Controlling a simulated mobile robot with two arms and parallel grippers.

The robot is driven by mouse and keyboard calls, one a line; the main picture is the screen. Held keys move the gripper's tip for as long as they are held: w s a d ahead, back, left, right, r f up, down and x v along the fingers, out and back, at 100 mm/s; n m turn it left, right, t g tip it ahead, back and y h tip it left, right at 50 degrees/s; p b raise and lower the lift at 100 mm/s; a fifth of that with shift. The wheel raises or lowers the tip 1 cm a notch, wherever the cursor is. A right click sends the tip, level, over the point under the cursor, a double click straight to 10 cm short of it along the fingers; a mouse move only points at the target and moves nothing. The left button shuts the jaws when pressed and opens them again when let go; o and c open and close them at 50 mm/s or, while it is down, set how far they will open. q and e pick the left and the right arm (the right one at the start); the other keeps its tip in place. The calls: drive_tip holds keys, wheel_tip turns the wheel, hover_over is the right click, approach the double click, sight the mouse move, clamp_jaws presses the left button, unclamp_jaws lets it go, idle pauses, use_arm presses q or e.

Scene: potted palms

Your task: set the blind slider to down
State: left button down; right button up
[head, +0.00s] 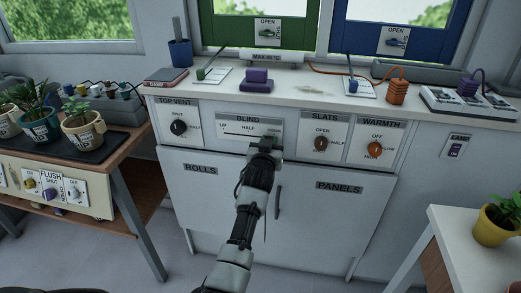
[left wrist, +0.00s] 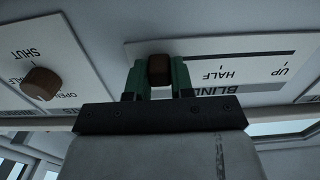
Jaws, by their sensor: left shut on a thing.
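The blind slider panel (head: 236,127) is on the white cabinet front, labelled BLIND, with UP at its left, HALF in the middle and a partly covered label at the right end. My left gripper (head: 265,146) is at the panel's right part and hides the knob in the head view. In the left wrist view the panel (left wrist: 220,62) appears upside down. The brown slider knob (left wrist: 159,69) sits between the green fingers of my left gripper (left wrist: 160,78), which is shut on it. The knob is past HALF, on the side away from UP, near the slot's end.
The SLATS dial (head: 321,143) and WARMTH dial (head: 375,149) are right of the panel; the TOP VENT dial (head: 179,127) is left. The counter (head: 300,100) above holds a purple block (head: 257,78) and other items. A cabinet door handle (head: 278,202) is beside my arm.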

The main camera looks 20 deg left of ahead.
use_arm(q)
drive_tip(key=shift+w+d, duration=0.15)
drive_tip(key=shift+d, duration=0.5)
use_arm(e)
drive_tip(key=shift+w+d+r, duration=0.15)
drive_tip(key=shift+d+r, duration=0.1)
drive_tip(key=shift+r, duration=0.15)
use_arm(q)
drive_tip(key=c, duration=1)
unclamp_jaws()
drive_tip(key=shift+d, duration=0.2)
drive_tip(key=shift+o, duration=0.2)
drive_tip(key=shift+a, duration=0.15)
